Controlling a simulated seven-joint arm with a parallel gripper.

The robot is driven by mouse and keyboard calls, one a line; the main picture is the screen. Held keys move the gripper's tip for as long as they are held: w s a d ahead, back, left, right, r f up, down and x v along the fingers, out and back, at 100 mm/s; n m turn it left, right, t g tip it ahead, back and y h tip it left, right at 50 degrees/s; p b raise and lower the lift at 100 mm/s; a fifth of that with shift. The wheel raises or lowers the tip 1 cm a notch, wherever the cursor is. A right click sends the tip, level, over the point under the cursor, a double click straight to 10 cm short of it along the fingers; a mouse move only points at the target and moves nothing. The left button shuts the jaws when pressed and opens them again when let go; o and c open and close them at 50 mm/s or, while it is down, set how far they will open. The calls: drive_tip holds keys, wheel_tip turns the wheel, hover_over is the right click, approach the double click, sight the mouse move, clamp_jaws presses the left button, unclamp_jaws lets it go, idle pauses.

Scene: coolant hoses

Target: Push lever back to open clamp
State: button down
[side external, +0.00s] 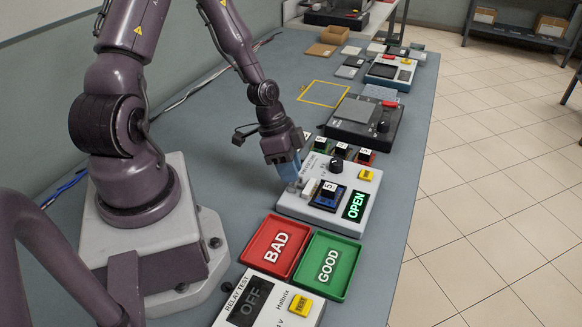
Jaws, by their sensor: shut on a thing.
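The clamp (310,188) is on a pale grey tester box (372,188) at the middle right of the side external view. A blue relay (328,196) labelled 5 sits against its white block. The box's display (356,206) reads OPEN in green. My gripper (292,183) points down at the box's left edge, with blue fingers shut on the clamp's lever. The lever is small here and mostly hidden by the fingertips.
A red BAD tray (254,264) and a green GOOD tray (308,276) lie in front, both empty. A relay test box (236,316) reading OFF is nearer. Several labelled relays (342,152) stand behind the clamp box. The table's right edge is close to the box.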

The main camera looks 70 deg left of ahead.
drive_tip(key=c, duration=0.9)
unclamp_jaws()
drive_tip(key=v, duration=1.3)
